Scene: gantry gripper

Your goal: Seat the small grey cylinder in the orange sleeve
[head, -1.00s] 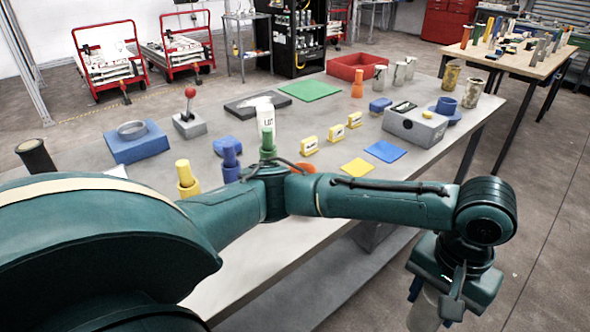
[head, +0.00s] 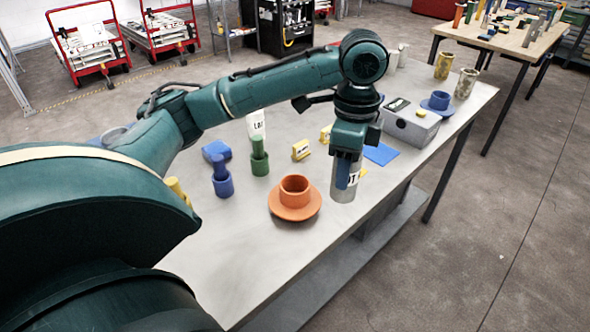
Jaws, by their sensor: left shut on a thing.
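The small grey cylinder (head: 342,192) hangs roughly upright in my left gripper (head: 347,172), with part of a printed label showing on its side. The fingers are shut on its upper part and partly hide it. The orange sleeve (head: 295,184) is a short open-topped ring on a wide round orange flange, standing on the grey table (head: 250,232). The cylinder is to the right of the sleeve in the picture, apart from it. Its lower end looks raised over the table's front part, but its exact height cannot be told. My right gripper is not in view.
A white labelled bottle (head: 256,123) and a yellow block (head: 300,150) are behind. A grey box (head: 410,124) is at right. The table in front of the sleeve is clear.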

